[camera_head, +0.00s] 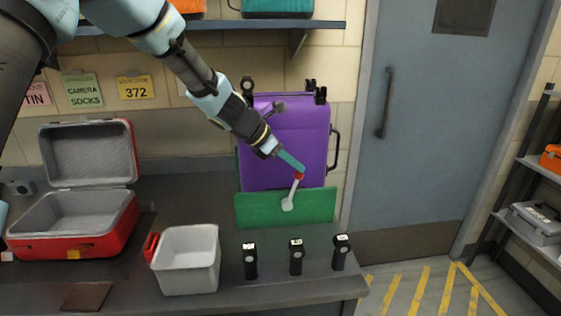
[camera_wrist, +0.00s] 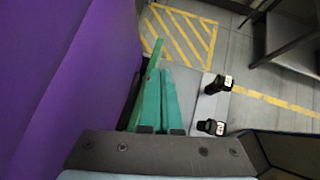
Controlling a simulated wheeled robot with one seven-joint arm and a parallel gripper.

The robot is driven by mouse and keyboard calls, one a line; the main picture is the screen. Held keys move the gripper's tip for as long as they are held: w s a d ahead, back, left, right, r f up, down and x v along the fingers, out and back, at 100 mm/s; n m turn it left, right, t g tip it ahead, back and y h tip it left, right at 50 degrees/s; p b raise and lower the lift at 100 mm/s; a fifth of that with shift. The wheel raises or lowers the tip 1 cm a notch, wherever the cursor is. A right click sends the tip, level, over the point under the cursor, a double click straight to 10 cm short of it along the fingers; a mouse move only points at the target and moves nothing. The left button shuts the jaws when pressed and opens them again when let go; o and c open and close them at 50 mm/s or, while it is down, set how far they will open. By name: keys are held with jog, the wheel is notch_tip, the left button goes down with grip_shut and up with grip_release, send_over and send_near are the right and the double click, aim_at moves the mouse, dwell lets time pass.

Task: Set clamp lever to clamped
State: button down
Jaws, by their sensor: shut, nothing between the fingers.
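The clamp lever (camera_head: 294,190) is a pale grey arm with a red knob (camera_head: 299,176) at its top end. It points up and slightly right from a round pivot (camera_head: 288,204) on the green panel (camera_head: 260,207). My gripper (camera_head: 300,168) comes down from the upper left, its teal fingers shut and empty. The fingertips are at the red knob in the head view; I cannot tell whether they touch it. In the wrist view the shut fingers (camera_wrist: 160,95) show beside the purple case; I cannot make out the lever there.
A purple case (camera_head: 285,145) stands behind the lever. Several black upright devices (camera_head: 296,257) stand along the bench's front edge. A white bin (camera_head: 187,262) and an open red case (camera_head: 75,232) are to the left. A shelf (camera_head: 215,27) is above.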

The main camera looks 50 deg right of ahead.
jog(key=shift+s+d+f, duration=0.3)
jog(key=shift+s+d, duration=0.35)
jog(key=shift+d, duration=0.15)
jog(key=shift+s+d+f, duration=0.25)
jog(key=shift+s+d, duration=0.35)
jog(key=shift+d, duration=0.15)
jog(key=a+r, duration=0.4)
jog(key=r, duration=0.8)
jog(key=shift+w+a+p, duration=0.3)
jog(key=shift+a+p, duration=0.05)
jog(key=shift+p, duration=0.1)
jog(key=shift+r, duration=0.1)
